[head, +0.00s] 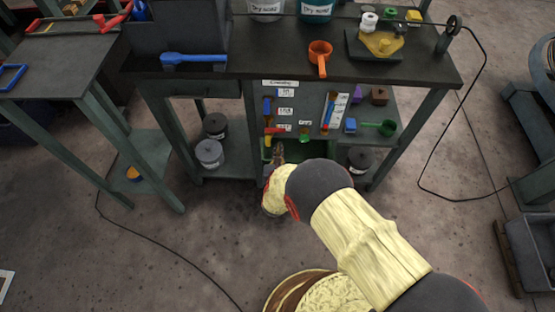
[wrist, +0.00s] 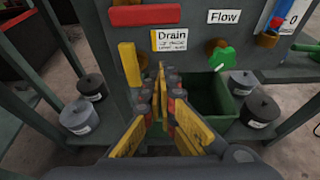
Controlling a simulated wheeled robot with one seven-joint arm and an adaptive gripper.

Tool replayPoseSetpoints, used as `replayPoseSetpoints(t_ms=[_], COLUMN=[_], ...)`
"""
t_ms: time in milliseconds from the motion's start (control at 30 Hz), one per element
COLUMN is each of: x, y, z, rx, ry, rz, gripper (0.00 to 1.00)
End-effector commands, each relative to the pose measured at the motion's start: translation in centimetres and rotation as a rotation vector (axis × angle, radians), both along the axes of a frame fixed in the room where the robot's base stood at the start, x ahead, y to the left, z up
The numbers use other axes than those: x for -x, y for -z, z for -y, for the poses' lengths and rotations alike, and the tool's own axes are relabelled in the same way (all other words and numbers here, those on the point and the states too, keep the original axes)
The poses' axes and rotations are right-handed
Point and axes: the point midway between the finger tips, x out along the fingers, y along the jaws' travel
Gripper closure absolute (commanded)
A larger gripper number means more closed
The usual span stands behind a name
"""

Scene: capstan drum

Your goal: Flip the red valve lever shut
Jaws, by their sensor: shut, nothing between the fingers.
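The red lever (wrist: 146,15) is a horizontal bar on the panel front, at the top left of the wrist view. It also shows in the head view (head: 274,130), small and low on the panel. A white "Drain" label (wrist: 169,40) sits just below it to the right. A yellow upright bar (wrist: 130,63) stands below the red bar; how the two are joined is unclear. My gripper (wrist: 163,88) is shut and empty, below the red lever and right of the yellow bar, apart from the lever. In the head view my arm partly hides the gripper.
A green bin (wrist: 232,100) stands under the panel, behind and right of my fingers. A green knob (wrist: 222,58) sits below the "Flow" label (wrist: 232,17). Lidded pots (wrist: 91,86) stand on both sides of the lower shelf. The workbench top (head: 240,78) overhangs the panel.

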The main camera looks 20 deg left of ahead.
Motion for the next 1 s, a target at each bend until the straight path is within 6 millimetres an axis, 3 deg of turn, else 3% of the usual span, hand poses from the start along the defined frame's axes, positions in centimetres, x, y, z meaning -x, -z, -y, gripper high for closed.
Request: replayPoseSetpoints(t_ms=[133,500,1000], x=[-2.3,-2.0,-1.9], y=[1.0,-2.6,-3.3], z=[-0.5,-0.5,-0.5], rx=[-0.002,0.000,0.000], ry=[0.002,-0.001,-0.001], rz=[0.001,0.000,-0.001], gripper=[1.00,1.00,1.00])
